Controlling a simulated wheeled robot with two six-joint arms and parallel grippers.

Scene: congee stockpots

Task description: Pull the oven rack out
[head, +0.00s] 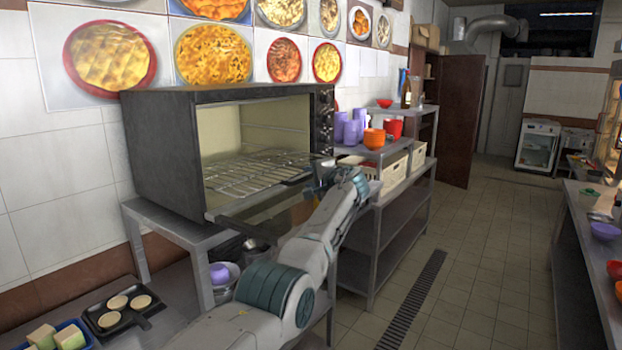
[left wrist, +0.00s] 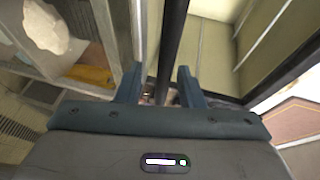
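The oven (head: 165,150) is a dark box on a metal stand, with its front open and its door (head: 270,205) folded down. The wire oven rack (head: 255,172) lies inside, its front edge close to the opening. My left gripper (head: 325,172) is at the right end of the opening, near the rack's right front; my arm hides part of the door. In the left wrist view my left gripper (left wrist: 158,85) has its fingers apart. A dark bar (left wrist: 172,45) runs between or beyond them; I cannot tell which. My right gripper is out of view.
A metal shelf (head: 395,200) right of the oven holds purple cups (head: 350,130), orange bowls (head: 374,138) and cream crates (head: 393,172). A pan (head: 118,310) with round cakes sits at lower left. The tiled floor (head: 480,240) at right is clear.

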